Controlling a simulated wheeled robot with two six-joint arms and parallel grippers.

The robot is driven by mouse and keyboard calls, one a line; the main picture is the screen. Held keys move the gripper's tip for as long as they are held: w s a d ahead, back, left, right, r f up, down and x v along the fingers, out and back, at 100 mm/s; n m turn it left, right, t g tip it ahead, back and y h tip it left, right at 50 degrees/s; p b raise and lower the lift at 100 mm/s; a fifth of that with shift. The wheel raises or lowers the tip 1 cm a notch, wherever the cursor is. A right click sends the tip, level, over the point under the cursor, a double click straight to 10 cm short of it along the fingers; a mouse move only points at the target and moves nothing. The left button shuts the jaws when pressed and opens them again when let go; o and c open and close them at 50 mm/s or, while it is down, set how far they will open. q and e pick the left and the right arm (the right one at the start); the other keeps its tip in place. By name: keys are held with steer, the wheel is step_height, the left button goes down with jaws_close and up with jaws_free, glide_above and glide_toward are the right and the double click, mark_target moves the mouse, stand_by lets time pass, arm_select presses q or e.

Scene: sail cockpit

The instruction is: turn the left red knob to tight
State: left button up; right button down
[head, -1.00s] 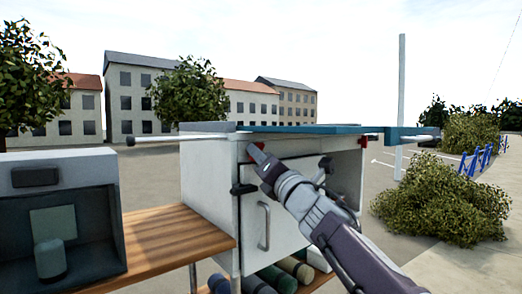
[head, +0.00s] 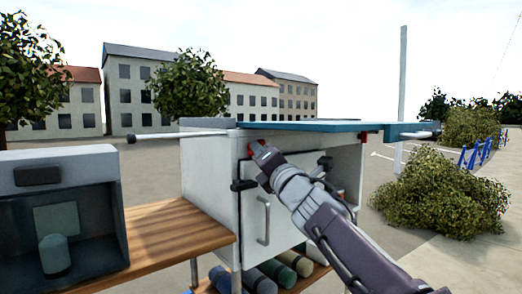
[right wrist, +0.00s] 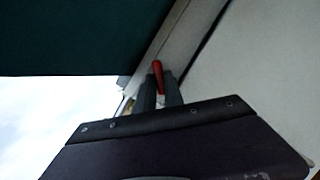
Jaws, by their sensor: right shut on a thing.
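The left red knob (head: 255,142) sits at the top of the white cabinet's front, just under the teal top. Most of it is hidden by my right gripper (head: 259,150) in the head view. In the right wrist view the red knob (right wrist: 157,72) shows as a narrow red piece at the fingertips. My right gripper (right wrist: 160,88) is shut on it, with its two dark fingers close together around it. The knob's exact turn cannot be read. My left gripper is not in view.
The white cabinet (head: 212,185) has a front door with a handle (head: 263,222) below the knob. A teal top (head: 340,126) overhangs it. A wooden bench (head: 180,235) and a grey box (head: 65,167) stand at left. Several rolls lie under the cabinet.

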steer(key=shift+a+r+m+g+h+p, duration=0.15)
steer(key=shift+m+h+p, duration=0.15)
steer(key=shift+m+p, duration=0.45)
steer(key=shift+d+r+m+g+h+p, duration=0.1)
steer(key=shift+m+g+h+p, duration=0.2)
steer(key=shift+m, duration=0.75)
steer(key=shift+a+r+m+g+h+p, duration=0.1)
steer(key=shift+m+h+p, duration=0.2)
steer(key=shift+m+p, duration=0.5)
steer(key=shift+f, duration=0.1)
steer(key=c, duration=1.4)
jaws_free()
steer(key=shift+c, duration=0.2)
